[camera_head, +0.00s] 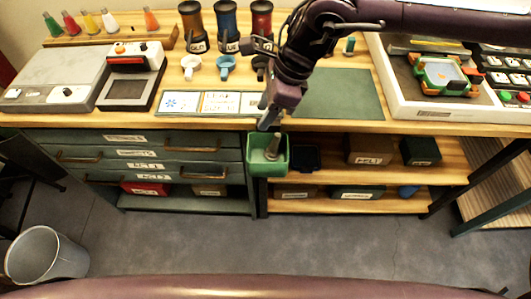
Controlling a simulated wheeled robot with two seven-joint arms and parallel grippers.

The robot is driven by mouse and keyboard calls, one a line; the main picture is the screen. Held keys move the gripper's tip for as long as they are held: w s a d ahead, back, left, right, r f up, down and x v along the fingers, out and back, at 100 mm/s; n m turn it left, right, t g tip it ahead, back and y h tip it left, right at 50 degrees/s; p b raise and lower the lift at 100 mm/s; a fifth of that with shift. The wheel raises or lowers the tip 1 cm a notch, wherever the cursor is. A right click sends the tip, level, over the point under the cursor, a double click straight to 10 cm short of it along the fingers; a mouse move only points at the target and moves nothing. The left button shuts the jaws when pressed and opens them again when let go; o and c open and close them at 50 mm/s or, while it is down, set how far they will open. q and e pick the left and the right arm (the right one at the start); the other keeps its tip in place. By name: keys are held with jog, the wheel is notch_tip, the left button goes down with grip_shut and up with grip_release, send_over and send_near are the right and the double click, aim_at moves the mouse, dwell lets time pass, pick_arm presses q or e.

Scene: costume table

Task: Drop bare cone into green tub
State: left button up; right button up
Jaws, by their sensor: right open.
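The green tub (254,168) hangs at the front edge of the table, beside the drawer unit. A slim grey cone-shaped piece, which looks like the bare cone (273,145), stands in the tub, tilted a little, with its narrow top above the rim. My right gripper (268,122) reaches down over the table edge, just above the tub. It is open, with its fingertips close to the top of the cone; whether they touch cannot be told. My left gripper is out of view.
A green mat (340,95) lies right of my arm. A white tray (430,112) with devices is at right, a grey machine (55,75) at left. A bin (45,255) stands on the floor.

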jog(key=v, duration=0.7)
jog(key=shift+r, duration=0.4)
jog(key=shift+d, duration=0.1)
